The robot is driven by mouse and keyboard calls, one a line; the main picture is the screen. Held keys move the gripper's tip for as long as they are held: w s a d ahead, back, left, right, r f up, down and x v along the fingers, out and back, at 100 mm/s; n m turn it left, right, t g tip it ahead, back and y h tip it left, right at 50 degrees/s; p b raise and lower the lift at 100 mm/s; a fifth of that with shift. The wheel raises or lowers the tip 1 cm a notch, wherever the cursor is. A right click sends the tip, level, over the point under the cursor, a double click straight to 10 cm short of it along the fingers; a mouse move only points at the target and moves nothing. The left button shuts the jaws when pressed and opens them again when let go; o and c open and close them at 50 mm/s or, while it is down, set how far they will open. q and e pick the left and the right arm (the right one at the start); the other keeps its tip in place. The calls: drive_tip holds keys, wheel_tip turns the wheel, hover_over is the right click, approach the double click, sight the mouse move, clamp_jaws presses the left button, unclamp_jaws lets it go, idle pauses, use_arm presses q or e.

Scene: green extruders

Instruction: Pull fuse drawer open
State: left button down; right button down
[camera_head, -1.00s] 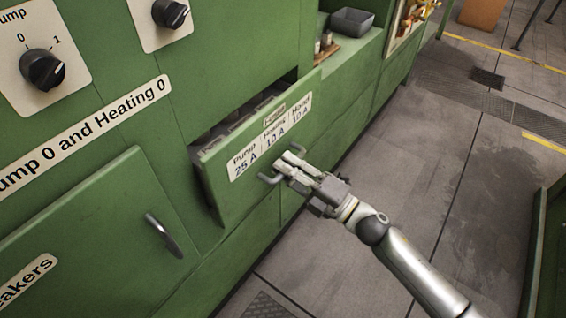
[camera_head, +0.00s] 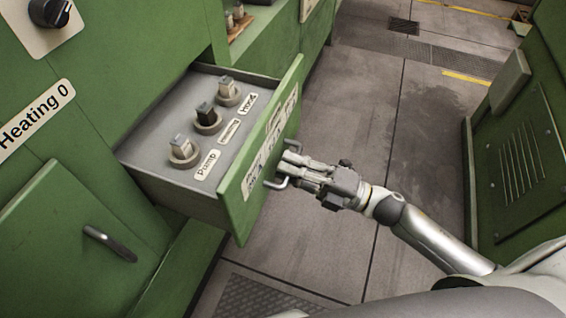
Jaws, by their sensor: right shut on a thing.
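The fuse drawer (camera_head: 145,167) stands well out of the green cabinet, its grey interior in view. Its green front panel (camera_head: 238,213) carries a label strip seen at a steep angle. Inside are three fuses in round sockets, labelled Pump (camera_head: 184,150), Heating (camera_head: 208,117) and Hood (camera_head: 227,91). My right gripper (camera_head: 287,163) is shut on the drawer handle (camera_head: 275,184) at the front panel; the fingers hide part of the handle. My left gripper is not in view.
A cabinet door with a handle (camera_head: 110,243) is below left of the drawer. A rotary knob (camera_head: 48,12) is at upper left. Another green machine with a vented panel (camera_head: 525,165) stands at right. The floor (camera_head: 345,100) between is clear.

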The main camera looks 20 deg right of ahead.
drive_tip(key=c, duration=1.5)
unclamp_jaws()
drive_tip(key=v, duration=1.2)
